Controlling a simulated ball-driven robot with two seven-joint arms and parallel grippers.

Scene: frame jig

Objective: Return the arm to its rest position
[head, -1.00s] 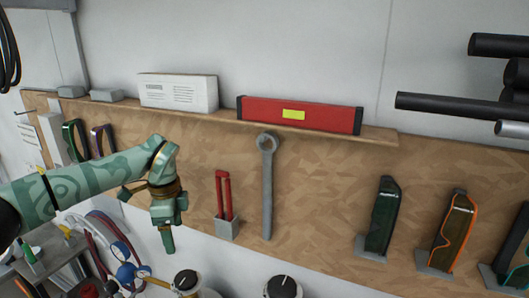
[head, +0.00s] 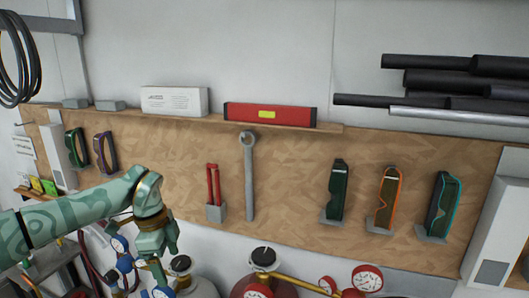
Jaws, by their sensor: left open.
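My left arm comes in from the left in the head view, green with a darker swirl pattern. My left gripper (head: 158,268) hangs at its end, pointing down, open, with nothing seen between its fingers. It is in front of the lower left part of the wooden tool board (head: 290,170), near the gauges and cylinders below. My right gripper is not in view.
On the board hang red-handled pliers (head: 213,185), a wrench (head: 248,175) and several goggles (head: 337,190). A red level (head: 269,114) and a white box (head: 174,101) lie on the shelf. Gas cylinders with gauges (head: 367,278) stand below. Black pipes (head: 430,82) are upper right.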

